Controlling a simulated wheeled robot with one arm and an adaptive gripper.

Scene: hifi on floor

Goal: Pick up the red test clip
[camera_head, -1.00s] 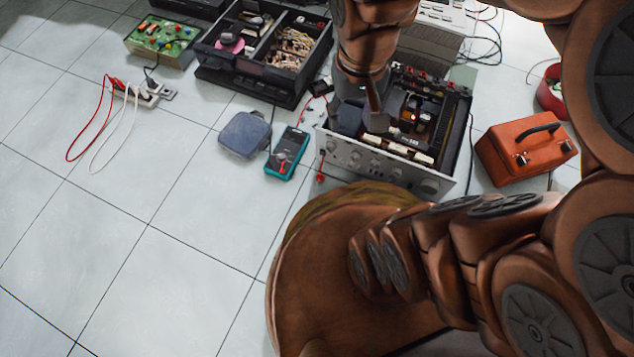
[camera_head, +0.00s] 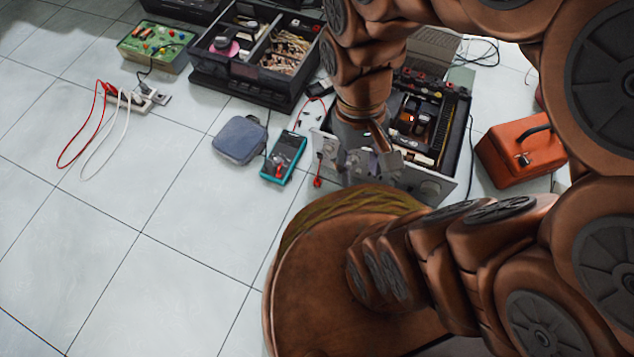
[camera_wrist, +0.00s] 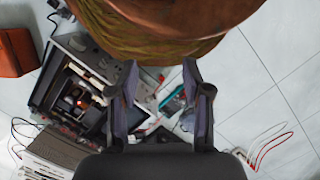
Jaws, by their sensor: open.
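The red test clip (camera_head: 318,182) lies on the floor by the front left corner of an opened grey amplifier (camera_head: 437,188), with a red lead running up behind it. A teal multimeter (camera_head: 284,157) lies left of the clip.
A blue-grey pouch (camera_head: 240,139) lies left of the multimeter. A black toolbox (camera_head: 262,55), a green circuit board (camera_head: 157,46) and a power strip (camera_head: 130,95) stand farther back. An orange case (camera_head: 520,155) is at right. The left floor is mostly clear.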

